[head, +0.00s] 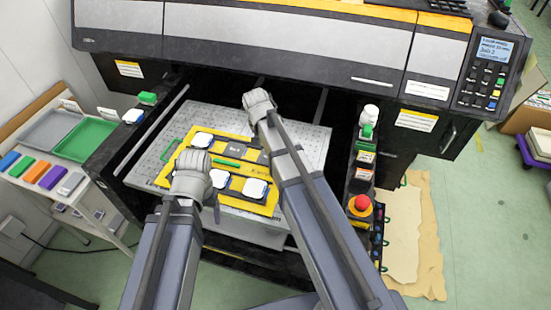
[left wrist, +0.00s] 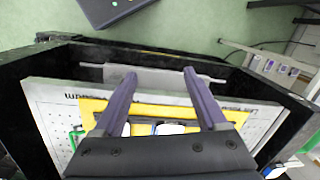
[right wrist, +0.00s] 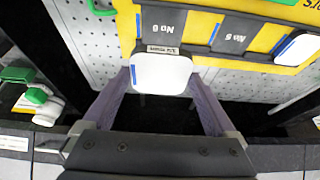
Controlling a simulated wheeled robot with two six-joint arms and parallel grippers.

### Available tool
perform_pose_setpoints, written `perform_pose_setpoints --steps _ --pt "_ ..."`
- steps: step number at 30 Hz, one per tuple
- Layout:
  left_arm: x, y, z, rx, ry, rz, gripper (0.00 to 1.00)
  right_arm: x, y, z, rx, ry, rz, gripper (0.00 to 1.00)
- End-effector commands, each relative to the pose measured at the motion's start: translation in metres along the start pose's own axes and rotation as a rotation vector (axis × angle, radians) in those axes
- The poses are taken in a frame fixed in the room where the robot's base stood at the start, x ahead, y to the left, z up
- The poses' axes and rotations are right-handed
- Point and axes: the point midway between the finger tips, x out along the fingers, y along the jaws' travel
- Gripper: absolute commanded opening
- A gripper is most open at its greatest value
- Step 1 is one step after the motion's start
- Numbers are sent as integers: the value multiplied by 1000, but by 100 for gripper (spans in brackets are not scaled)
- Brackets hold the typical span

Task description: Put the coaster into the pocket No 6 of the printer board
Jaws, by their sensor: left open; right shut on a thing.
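The white rounded coaster (right wrist: 162,72) is gripped between the fingers of my right gripper (right wrist: 160,82); in the head view my right gripper (head: 258,102) hides it. The yellow printer board (right wrist: 125,28) lies just beyond it in the right wrist view. Beside the coaster is a dark empty pocket (right wrist: 165,25), labelled upside down with what looks like No 6. A second dark pocket (right wrist: 235,35) is also empty. My left gripper (head: 193,165) is open and empty above the board's left front part. In the left wrist view its fingers (left wrist: 160,78) are wide apart.
Other white coasters (head: 254,188) sit in board pockets. The board lies on a perforated printer bed (head: 310,148) under the printer's front (head: 260,40). A red emergency button (head: 361,202) is at the right. Grey and green trays (head: 92,140) stand on a side table at the left.

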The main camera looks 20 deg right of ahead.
Motion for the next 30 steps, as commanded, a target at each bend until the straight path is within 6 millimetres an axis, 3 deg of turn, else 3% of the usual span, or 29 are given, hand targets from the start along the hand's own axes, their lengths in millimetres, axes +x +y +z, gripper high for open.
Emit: perform_pose_setpoints --steps 1,6,15,23,30 --pt "1 0 0 0 0 0 82 1 0 1 0 0 0 26" --pt "18 2 -1 -1 0 0 100 16 0 7 0 0 0 26" --pt "61 6 -4 -1 0 0 100 57 0 24 0 0 0 26" --pt "64 6 -4 -1 0 0 100 59 0 25 0 0 0 26" --pt "90 9 -5 -1 0 0 100 83 0 35 0 0 0 26"
